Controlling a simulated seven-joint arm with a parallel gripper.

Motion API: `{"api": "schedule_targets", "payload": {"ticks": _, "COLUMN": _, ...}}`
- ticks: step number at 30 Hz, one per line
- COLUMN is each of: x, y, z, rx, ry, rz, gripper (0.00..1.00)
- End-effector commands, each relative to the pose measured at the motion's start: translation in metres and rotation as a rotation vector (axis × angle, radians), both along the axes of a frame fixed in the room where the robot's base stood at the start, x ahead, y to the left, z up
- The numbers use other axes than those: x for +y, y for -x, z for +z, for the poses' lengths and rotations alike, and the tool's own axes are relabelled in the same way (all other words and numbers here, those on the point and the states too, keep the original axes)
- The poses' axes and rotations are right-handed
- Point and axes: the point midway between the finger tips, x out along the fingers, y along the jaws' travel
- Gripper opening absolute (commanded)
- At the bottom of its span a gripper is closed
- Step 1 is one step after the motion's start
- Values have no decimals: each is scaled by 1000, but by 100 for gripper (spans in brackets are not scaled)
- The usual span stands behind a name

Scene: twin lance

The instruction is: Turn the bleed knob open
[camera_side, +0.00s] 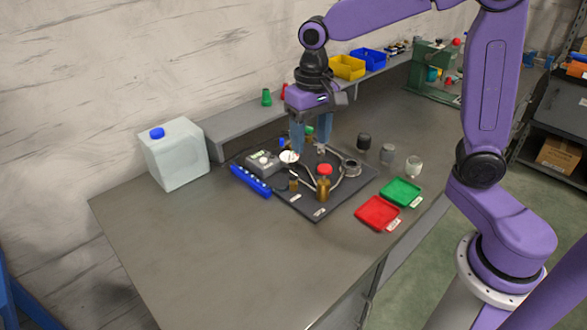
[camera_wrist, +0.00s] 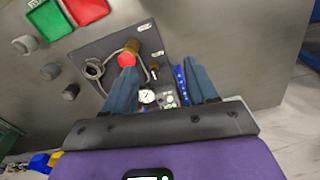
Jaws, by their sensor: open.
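A dark board (camera_side: 318,211) lies on the bench and carries bent metal tubing, a brass body with a red knob (camera_side: 325,169), a white round gauge (camera_side: 289,156) and a small brass fitting (camera_side: 293,185). I cannot tell for sure which part is the bleed knob. In the wrist view the red knob (camera_wrist: 131,60) is beside the left finger's tip, and the small fitting (camera_wrist: 155,67) shows between the fingers. My gripper (camera_side: 311,148) is open and empty, pointing down above the rear part of the board; it also shows in the wrist view (camera_wrist: 160,68). The fingers hide some board parts.
A grey boxed device (camera_side: 263,162) and a blue strip (camera_side: 250,180) are at the board's left. Red (camera_side: 377,213) and green (camera_side: 401,192) trays and several small round parts are to the right. A white jug (camera_side: 174,155) stands left. The front bench is clear.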

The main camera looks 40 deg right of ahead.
Motion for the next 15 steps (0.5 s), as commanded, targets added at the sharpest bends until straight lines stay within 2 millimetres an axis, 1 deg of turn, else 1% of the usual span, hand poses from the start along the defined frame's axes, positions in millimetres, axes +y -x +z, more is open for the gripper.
{"api": "schedule_targets", "payload": {"ticks": 1, "x": -4, "y": -17, "z": 0, "rx": 2, "ry": 0, "rz": -80, "gripper": 57}}
{"api": "schedule_targets", "payload": {"ticks": 6, "x": -22, "y": -62, "z": 0, "rx": 5, "ry": 2, "rz": -336, "gripper": 57}}
{"api": "schedule_targets", "payload": {"ticks": 10, "x": -38, "y": -87, "z": 0, "rx": 7, "ry": 2, "rz": -494, "gripper": 57}}
{"api": "schedule_targets", "payload": {"ticks": 12, "x": -45, "y": -95, "z": -1, "rx": 9, "ry": 2, "rz": -554, "gripper": 57}}
{"api": "schedule_targets", "payload": {"ticks": 15, "x": -51, "y": -103, "z": -1, "rx": 10, "ry": 3, "rz": -607, "gripper": 57}}
